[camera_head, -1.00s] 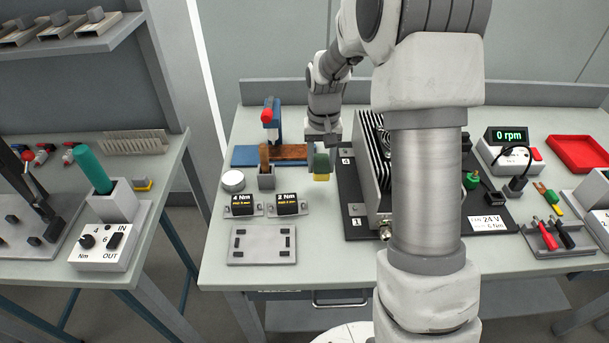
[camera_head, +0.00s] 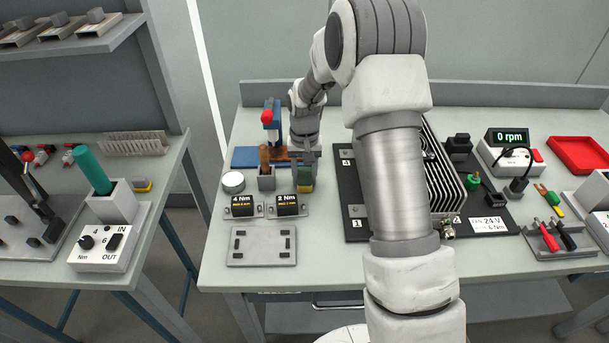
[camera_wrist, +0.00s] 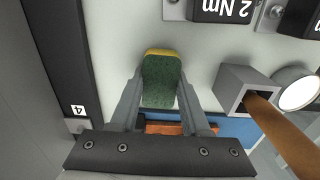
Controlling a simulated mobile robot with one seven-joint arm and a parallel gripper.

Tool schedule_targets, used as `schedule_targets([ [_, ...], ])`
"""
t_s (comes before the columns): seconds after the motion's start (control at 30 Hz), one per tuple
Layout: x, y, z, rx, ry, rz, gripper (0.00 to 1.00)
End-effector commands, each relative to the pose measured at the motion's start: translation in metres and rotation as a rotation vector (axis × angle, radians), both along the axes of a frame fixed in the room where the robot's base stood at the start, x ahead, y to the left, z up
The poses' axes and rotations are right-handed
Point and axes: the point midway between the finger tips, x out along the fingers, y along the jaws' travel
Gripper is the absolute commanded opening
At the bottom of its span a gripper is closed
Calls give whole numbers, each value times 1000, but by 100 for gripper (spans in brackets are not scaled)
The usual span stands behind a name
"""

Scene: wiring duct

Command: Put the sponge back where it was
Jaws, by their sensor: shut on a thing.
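The sponge (camera_head: 305,182) is a small block, dark green with a yellow edge. In the wrist view the sponge (camera_wrist: 161,82) sits between the two fingers of my gripper (camera_wrist: 160,100), which is shut on it. In the head view my gripper (camera_head: 304,170) points down over the near bench, just right of the grey holder with a brown handle. The sponge's yellow edge faces down. I cannot tell whether it touches the bench top.
The grey square holder (camera_head: 266,181) and a round white tin (camera_head: 233,181) stand left of my gripper. The 2 Nm block (camera_head: 287,205) is in front. The black plate (camera_head: 356,215) with the finned unit lies right. A blue-based stand (camera_head: 245,157) is behind.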

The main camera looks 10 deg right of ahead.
Motion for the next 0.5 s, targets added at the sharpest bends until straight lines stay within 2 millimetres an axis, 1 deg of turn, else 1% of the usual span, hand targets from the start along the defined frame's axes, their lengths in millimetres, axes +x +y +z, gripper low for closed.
schedule_targets([
  [0.07,0,0,-4,0,0,0,2],
  [0.1,0,0,-4,0,0,0,48],
  [0.23,0,0,-3,0,0,0,71],
  [0.27,0,0,-3,0,0,0,76],
  [0.5,0,0,-3,0,0,0,76],
])
